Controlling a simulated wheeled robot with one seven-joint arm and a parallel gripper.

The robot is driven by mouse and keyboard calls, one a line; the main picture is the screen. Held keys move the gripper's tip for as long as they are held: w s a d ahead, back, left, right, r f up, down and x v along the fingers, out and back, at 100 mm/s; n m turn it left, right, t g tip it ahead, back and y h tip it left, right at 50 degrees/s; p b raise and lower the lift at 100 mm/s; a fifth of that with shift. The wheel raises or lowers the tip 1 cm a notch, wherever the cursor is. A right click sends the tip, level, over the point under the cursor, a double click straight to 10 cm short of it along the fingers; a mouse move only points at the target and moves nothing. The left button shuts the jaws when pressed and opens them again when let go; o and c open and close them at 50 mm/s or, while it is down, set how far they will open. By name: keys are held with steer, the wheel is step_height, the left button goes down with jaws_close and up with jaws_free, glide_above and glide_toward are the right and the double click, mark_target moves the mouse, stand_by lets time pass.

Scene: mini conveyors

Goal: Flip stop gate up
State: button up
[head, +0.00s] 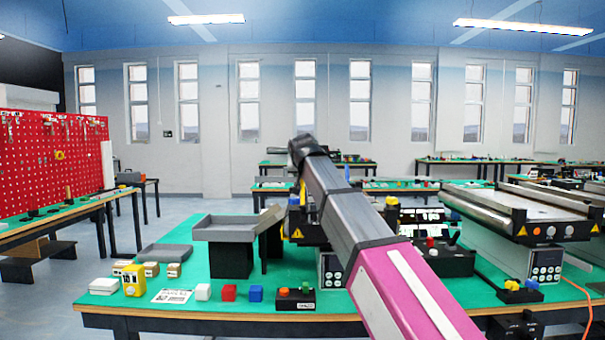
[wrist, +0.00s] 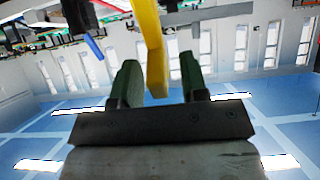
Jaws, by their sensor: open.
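In the wrist view, my gripper (wrist: 158,75) is open, its two dark green fingers standing apart. A yellow bar (wrist: 151,45), which looks like the stop gate's lever, comes down from the top edge and reaches between the fingers. Gaps show on both sides of it, so the fingers do not appear shut on it. In the head view, my arm runs over the green table and bends down at its far end, hiding the fingers and most of the conveyor behind it. A small yellow piece (head: 303,192) shows just left of my arm; I cannot tell whether it is the same bar.
A grey raised tray (head: 230,228) stands left of my arm. Blocks and a yellow device (head: 133,280) line the front of the green table (head: 190,300). A black control box (head: 296,299) sits near the front edge. Another conveyor (head: 520,215) stands to the right.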

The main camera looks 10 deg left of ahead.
steer(key=v, duration=1)
steer(key=shift+s, duration=0.2)
steer(key=shift+r, duration=0.15)
steer(key=w+f+g, duration=0.1)
steer(key=w, duration=0.2)
steer(key=w+a+f+g, duration=0.1)
steer(key=w+f, duration=0.1)
steer(key=w, duration=0.1)
steer(key=w+a+f, duration=0.1)
steer(key=w+f, duration=0.1)
steer(key=w, duration=0.1)
steer(key=shift+a+f+g+h, duration=0.15)
steer(key=shift+f+g+h, duration=0.1)
steer(key=shift+g+h, duration=0.15)
jaws_close()
